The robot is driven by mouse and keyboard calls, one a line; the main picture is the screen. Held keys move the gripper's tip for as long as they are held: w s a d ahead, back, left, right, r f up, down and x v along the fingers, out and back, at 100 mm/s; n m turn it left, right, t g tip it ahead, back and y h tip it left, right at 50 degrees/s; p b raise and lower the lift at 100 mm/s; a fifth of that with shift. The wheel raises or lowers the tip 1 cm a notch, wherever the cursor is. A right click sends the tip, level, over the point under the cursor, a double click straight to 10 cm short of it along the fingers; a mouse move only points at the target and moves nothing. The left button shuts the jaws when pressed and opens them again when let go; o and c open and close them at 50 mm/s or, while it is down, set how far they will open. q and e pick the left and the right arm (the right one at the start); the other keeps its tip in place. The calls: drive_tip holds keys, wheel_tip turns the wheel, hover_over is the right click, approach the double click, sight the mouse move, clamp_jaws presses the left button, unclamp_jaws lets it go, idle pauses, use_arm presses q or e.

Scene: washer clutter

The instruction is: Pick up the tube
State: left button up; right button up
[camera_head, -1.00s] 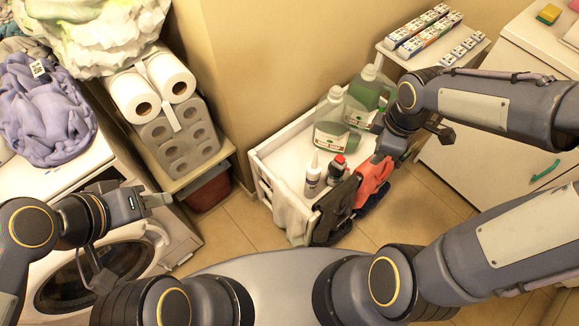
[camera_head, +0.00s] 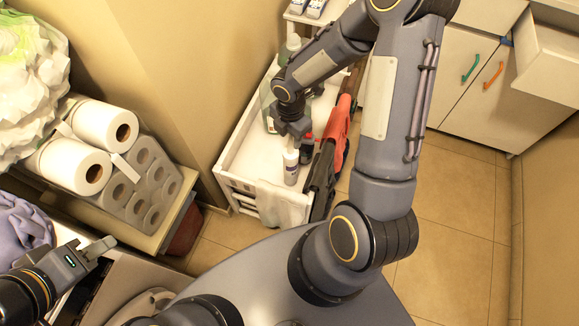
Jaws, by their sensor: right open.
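The tube (camera_head: 290,168) is a small white bottle with a dark label, standing upright near the front corner of the white cart top. My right gripper (camera_head: 295,140) points down right over the tube's upper end. It is open; its fingers hide the tube's top, and I cannot tell whether they touch it. My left gripper (camera_head: 98,250) is at the lower left, away from the tube, with one finger showing and the rest out of sight.
A dark bottle with a red cap (camera_head: 306,150) stands close right of the tube. Green bottles behind are mostly hidden by my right arm. Red and black cloths (camera_head: 335,140) hang over the cart's right side. Paper rolls (camera_head: 70,166) are at left.

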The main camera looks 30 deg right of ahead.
wheel_tip(320, 180, down, 3)
drive_tip(key=shift+r, duration=0.15)
drive_tip(key=shift+d, duration=0.1)
clamp_jaws()
drive_tip(key=shift+w+r, duration=0.1)
idle(1.2)
